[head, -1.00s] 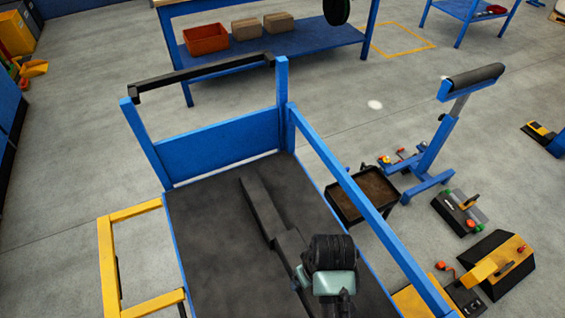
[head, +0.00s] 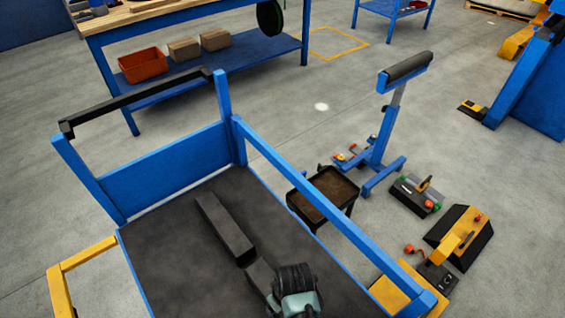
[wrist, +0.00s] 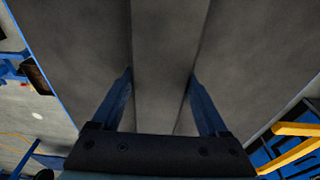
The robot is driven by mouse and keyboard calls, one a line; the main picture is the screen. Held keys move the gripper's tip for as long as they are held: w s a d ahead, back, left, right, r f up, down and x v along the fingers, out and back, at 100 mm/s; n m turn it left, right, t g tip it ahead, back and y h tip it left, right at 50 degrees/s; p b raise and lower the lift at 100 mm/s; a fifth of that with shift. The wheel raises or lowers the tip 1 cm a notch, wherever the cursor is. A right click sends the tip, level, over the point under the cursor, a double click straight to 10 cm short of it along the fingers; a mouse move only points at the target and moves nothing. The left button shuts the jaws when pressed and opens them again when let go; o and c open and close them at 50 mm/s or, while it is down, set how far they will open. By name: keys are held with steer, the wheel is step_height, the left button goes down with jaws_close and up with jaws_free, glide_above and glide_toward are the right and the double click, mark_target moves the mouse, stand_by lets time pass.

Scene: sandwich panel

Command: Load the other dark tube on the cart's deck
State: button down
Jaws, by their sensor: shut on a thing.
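The cart's dark deck (head: 165,255) fills the lower middle of the head view, inside a blue frame. A long dark square tube (head: 222,225) lies along or just over it; I cannot tell if it touches. A second short dark stretch (head: 260,274) shows between its near end and my gripper; I cannot tell if this is a separate tube. In the wrist view, my gripper (wrist: 160,75) has its two blue fingers on either side of a dark tube (wrist: 168,50) and is shut on it. In the head view my wrist hides the fingers.
The cart's blue side rail (head: 330,205) runs along the right of the deck, and a black handle (head: 140,98) crosses its far end. A brown-bottomed tray (head: 325,192) and a blue roller stand (head: 385,140) are to the right. A workbench (head: 190,70) stands behind.

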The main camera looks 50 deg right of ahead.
steer(key=shift+w, duration=0.1)
jaws_free()
steer(key=shift+f, duration=0.15)
step_height(320, 180, up, 12)
steer(key=s+p, duration=0.2)
steer(key=shift+a, duration=0.2)
steer(key=shift+w, duration=0.1)
